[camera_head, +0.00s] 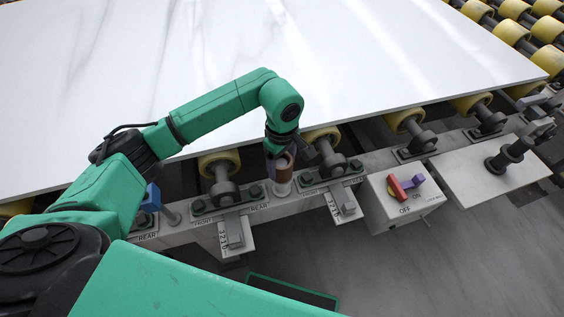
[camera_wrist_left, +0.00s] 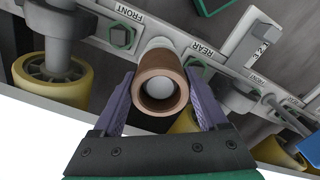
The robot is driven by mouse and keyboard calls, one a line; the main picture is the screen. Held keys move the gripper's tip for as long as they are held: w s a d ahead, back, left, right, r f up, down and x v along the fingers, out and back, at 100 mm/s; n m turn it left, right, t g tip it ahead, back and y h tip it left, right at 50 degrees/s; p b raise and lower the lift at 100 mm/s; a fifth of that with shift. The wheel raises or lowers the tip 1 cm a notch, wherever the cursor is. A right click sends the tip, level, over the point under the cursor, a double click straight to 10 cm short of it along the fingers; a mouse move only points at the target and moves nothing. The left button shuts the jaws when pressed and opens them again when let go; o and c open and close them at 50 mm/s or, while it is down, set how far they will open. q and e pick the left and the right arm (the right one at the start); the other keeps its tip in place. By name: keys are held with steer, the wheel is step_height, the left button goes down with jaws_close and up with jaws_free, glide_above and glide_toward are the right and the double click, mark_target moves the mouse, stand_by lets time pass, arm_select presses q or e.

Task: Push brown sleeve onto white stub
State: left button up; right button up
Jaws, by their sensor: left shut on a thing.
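The brown sleeve (camera_head: 284,174) is a short tube held between the purple fingers of my left gripper (camera_head: 278,157). In the left wrist view the sleeve (camera_wrist_left: 139,91) faces me end-on, with a finger along each side. The round pale end of the white stub (camera_wrist_left: 159,88) shows inside its bore, near the middle. The stub's lower part (camera_head: 282,189) shows directly below the sleeve in the head view, on the rail between the rollers. How far the sleeve is over the stub I cannot tell. My right gripper is not in view.
A large white stone slab (camera_head: 330,60) lies on yellow rollers behind the rail. A blue-capped peg (camera_head: 151,197) stands left of the stub. A box with a red and purple switch (camera_head: 400,188) and a dark knob (camera_head: 511,153) are to the right.

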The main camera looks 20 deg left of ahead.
arm_select(q)
steer(key=shift+f, duration=0.25)
steer(key=o, duration=1.4)
steer(key=shift+c, duration=0.2)
steer(key=shift+r, duration=0.1)
step_height(320, 180, up, 14)
steer(key=b, duration=0.1)
steer(key=shift+r+b, duration=0.25)
steer(key=shift+b, duration=0.05)
